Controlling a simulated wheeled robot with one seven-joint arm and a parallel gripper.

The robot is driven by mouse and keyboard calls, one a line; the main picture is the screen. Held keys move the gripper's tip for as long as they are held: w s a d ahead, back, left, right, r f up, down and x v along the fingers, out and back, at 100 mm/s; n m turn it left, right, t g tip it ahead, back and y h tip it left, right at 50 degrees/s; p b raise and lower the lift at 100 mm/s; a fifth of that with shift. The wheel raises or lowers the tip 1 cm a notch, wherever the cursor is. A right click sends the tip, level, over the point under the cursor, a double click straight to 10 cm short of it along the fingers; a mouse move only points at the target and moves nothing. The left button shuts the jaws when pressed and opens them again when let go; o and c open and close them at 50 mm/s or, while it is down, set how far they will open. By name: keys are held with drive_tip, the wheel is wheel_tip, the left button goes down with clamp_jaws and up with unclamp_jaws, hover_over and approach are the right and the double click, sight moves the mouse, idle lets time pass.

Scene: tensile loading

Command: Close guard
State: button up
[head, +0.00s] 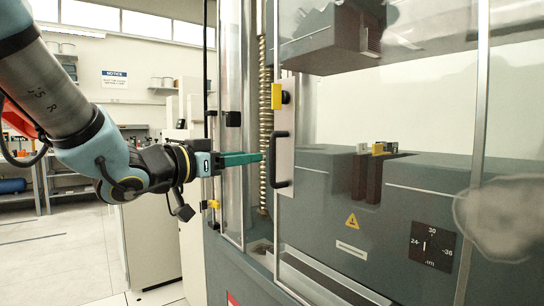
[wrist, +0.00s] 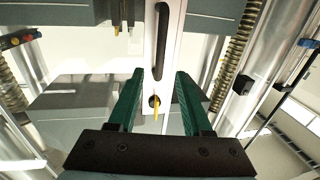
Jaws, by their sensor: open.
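The guard is a clear panel with a pale edge strip (head: 285,205) in front of the grey testing machine. The strip carries a black bar handle (head: 281,160) and a yellow latch piece (head: 277,96) above it. My gripper (head: 264,157) has green fingers and points right at the handle in the head view. In the wrist view my gripper (wrist: 160,74) is open and empty. The handle (wrist: 162,42) is ahead of the gap between the fingertips, and a yellow piece (wrist: 156,106) shows between the fingers. I cannot tell whether the fingers touch the strip.
A ball screw (head: 265,110) stands behind the fingertips. A metal post (head: 244,120) is at left of the handle, with a yellow piece (head: 210,204) low on the frame. The grey machine bed (head: 420,195) has a slot. A pale cabinet (head: 150,240) stands behind my arm; floor is free at left.

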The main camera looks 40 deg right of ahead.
drive_tip(key=p, duration=0.2)
hover_over(273, 179)
drive_tip(key=shift+w+d, duration=0.2)
drive_tip(key=shift+w, duration=0.15)
clamp_jaws()
idle(1.2)
